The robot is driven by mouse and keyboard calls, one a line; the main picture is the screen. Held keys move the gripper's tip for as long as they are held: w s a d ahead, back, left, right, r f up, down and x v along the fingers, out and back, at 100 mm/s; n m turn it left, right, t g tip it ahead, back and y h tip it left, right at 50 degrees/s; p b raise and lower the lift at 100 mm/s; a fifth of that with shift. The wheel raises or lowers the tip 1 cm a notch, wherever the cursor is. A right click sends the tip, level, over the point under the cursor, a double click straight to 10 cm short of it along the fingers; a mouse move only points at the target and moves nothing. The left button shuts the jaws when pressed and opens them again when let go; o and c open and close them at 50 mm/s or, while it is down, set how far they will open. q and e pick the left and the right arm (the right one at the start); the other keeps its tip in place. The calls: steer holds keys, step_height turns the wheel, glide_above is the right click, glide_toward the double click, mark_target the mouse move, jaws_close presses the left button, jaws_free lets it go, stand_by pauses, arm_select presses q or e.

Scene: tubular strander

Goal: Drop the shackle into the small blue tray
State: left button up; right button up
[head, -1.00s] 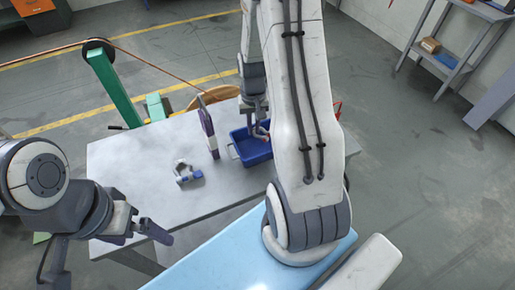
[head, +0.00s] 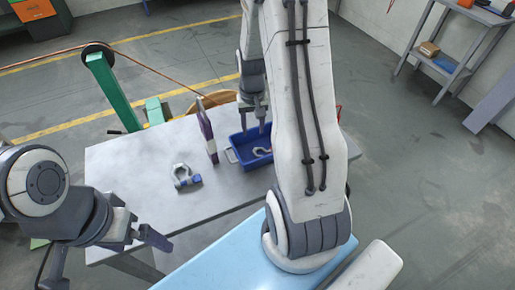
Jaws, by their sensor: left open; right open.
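The small blue tray (head: 238,163) stands on the grey table. A metal shackle (head: 262,152) lies inside it, partly hidden by my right arm. My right gripper (head: 254,118) is open and empty above the tray, apart from the shackle. A second shackle with a blue pin (head: 184,177) lies on the table left of the tray. My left gripper (head: 103,255) is open and empty off the table's front left edge, partly out of view.
A purple and white bottle-like object (head: 208,138) stands on the table close to the tray's left side. The table's left part (head: 130,170) is clear. A green machine post (head: 112,92) and a copper-coloured line are behind. A shelf rack (head: 450,60) stands far right.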

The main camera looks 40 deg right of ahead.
step_height(320, 180, up, 8)
steer(key=shift+a, duration=0.1)
stand_by(0.5)
steer(key=s+a+r+n, duration=0.2)
steer(key=a+n, duration=0.1)
steer(key=a, duration=0.6)
steer(key=s+a+r+n, duration=0.2)
steer(key=a+n, duration=0.1)
steer(key=a, duration=0.6)
steer(key=s+a+n+y, duration=0.1)
steer(key=s+a+n, duration=0.6)
steer(key=s, duration=0.8)
steer(key=a, duration=0.3)
steer(key=shift+r, duration=0.4)
steer(key=shift+w+a, duration=0.1)
